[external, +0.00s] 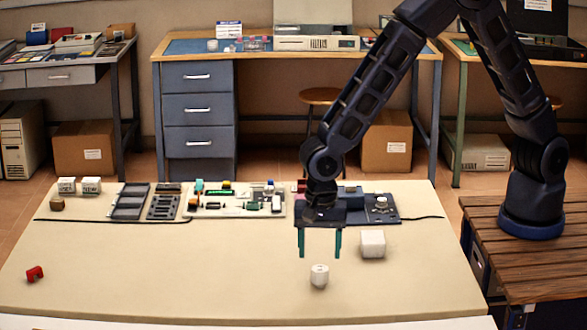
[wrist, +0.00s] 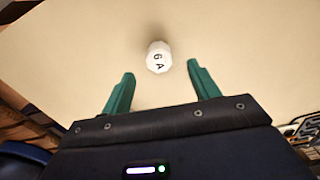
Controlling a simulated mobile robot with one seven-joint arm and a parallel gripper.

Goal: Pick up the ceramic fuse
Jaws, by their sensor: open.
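The ceramic fuse (external: 319,276) is a small white cylinder standing on the cream tabletop, toward the front of the table. In the wrist view the fuse (wrist: 159,57) shows its marking "6 A" and lies just beyond the fingertips, roughly centred between them. My gripper (external: 320,256) points down with its two green fingers apart and nothing between them. It is above the table, a little behind and above the fuse. In the wrist view my gripper (wrist: 160,70) is also open and empty.
A white block (external: 372,244) stands right of the fuse. A red part (external: 35,273) lies at the far left. Boards with electronic components (external: 236,200) line the table's back, and a dark board (external: 381,207) is behind my gripper. The front middle of the table (external: 180,275) is clear.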

